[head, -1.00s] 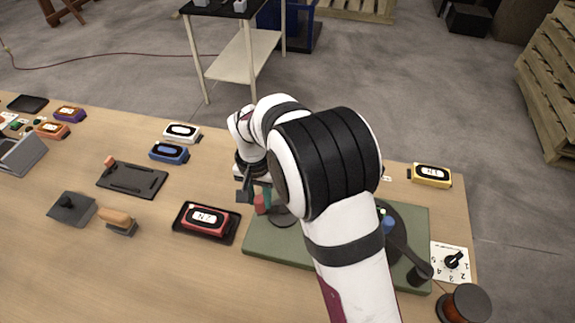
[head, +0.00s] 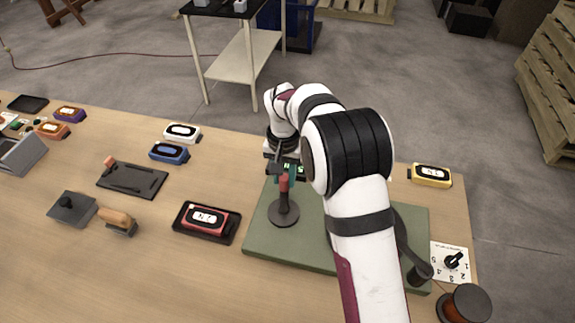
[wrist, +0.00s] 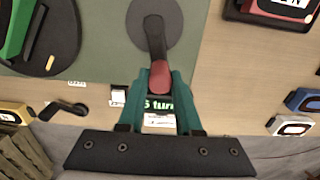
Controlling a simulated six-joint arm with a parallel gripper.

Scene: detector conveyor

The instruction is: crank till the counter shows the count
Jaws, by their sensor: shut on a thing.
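The crank has a dark round base (head: 283,213) on a green board (head: 262,239) and a red knob (head: 284,182). The wrist view shows its dark arm (wrist: 154,38) running to the red knob (wrist: 160,76). My gripper (head: 280,176) is shut on the knob, with teal fingers on both sides of it in the wrist view (wrist: 160,82). The counter (head: 293,169) is a dark display with green characters behind the knob. In the wrist view the counter (wrist: 159,102) reads "5 turn", its right end hidden by a finger. A white label below it is unreadable.
A numbered dial card (head: 450,260) and a copper-coloured spool (head: 464,303) are at the right. A red device (head: 206,219) sits in a black tray left of the board. A yellow device (head: 430,175) stands at the back right. My arm hides part of the board.

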